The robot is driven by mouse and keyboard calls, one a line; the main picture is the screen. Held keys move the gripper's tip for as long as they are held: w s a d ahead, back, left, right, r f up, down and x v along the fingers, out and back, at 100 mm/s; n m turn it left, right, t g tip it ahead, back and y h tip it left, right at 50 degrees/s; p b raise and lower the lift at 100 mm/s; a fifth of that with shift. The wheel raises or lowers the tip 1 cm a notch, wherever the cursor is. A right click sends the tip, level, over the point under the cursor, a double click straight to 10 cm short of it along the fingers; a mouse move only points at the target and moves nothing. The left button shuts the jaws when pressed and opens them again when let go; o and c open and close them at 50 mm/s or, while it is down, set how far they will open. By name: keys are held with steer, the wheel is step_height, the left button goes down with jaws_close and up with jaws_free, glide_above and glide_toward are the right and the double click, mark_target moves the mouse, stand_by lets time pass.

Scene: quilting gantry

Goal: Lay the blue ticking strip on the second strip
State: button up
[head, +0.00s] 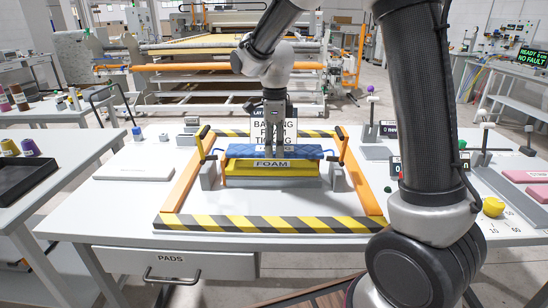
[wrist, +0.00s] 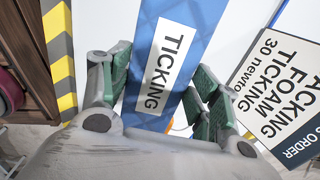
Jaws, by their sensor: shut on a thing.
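The blue ticking strip (head: 240,151) is in my gripper (head: 273,145), which comes down on it from above near its middle. In the wrist view the strip (wrist: 205,30), with a white TICKING label, lies between the green-padded fingers of my gripper (wrist: 160,92). In the head view the yellow strip labelled FOAM (head: 300,171) lies directly below the blue strip. The two run roughly parallel and look very close; I cannot tell whether they touch.
An orange frame (head: 182,190) with a yellow-black front bar (head: 270,224) surrounds the strips. Grey blocks (head: 208,176) and dark-handled clamps stand at both strip ends. An order sign (head: 290,113) stands behind, partly covered by my gripper. A white slab (head: 134,174) lies at left.

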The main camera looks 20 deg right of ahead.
mark_target(275, 149)
steer(key=shift+f, duration=2)
steer(key=shift+f, duration=0.15)
steer(key=o, duration=1)
